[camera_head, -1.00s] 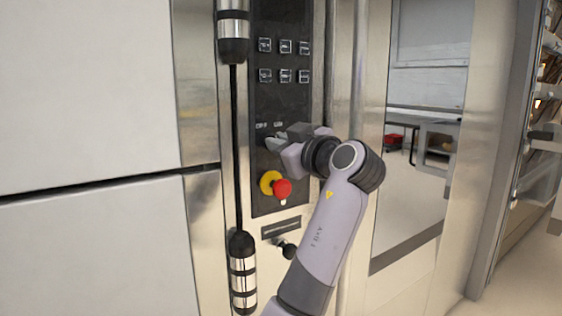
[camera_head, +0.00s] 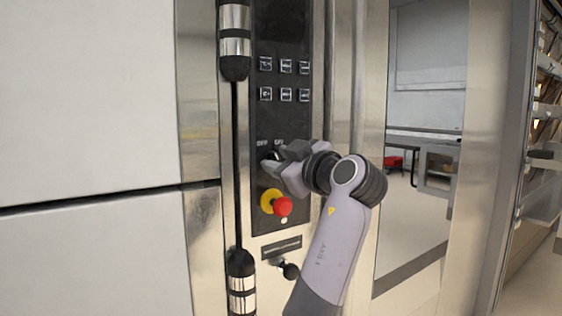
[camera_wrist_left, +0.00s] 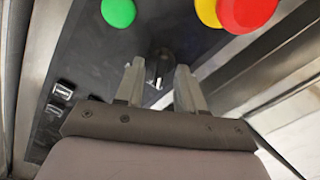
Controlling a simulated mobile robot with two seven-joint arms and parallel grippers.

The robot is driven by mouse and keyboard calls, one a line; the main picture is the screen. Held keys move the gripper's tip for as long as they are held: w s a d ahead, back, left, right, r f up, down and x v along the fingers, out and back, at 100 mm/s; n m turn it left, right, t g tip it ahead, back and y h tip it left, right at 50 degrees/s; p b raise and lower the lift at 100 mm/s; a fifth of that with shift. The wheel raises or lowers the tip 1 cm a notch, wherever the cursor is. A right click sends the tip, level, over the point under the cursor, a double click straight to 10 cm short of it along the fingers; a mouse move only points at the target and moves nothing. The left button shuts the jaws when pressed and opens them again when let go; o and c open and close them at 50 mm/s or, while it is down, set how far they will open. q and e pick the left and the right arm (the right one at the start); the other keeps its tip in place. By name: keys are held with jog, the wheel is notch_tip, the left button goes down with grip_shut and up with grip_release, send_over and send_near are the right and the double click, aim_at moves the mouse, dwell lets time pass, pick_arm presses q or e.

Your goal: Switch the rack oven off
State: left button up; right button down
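The oven's dark control panel (camera_head: 285,115) stands upright in the head view. It carries a rotary switch with OFF and ON labels (camera_head: 270,142) above it. My left gripper (camera_head: 276,158) is at this switch and mostly hides it in the head view. In the left wrist view, the black knob (camera_wrist_left: 159,66) shows between and just beyond the fingertips of my left gripper (camera_wrist_left: 160,76). The fingers are apart, one on each side of the knob; I cannot tell whether either touches it. The knob's exact setting is unclear. My right gripper is not in view.
A red emergency stop on a yellow base (camera_head: 282,206) sits just below my left gripper. A green button (camera_wrist_left: 118,12) shows in the left wrist view. Several small buttons (camera_head: 286,80) are higher on the panel. A long vertical door handle (camera_head: 236,150) runs to the left.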

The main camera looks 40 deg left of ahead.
pick_arm(q)
jog(key=v, duration=0.7)
dwell(0.3)
dwell(0.4)
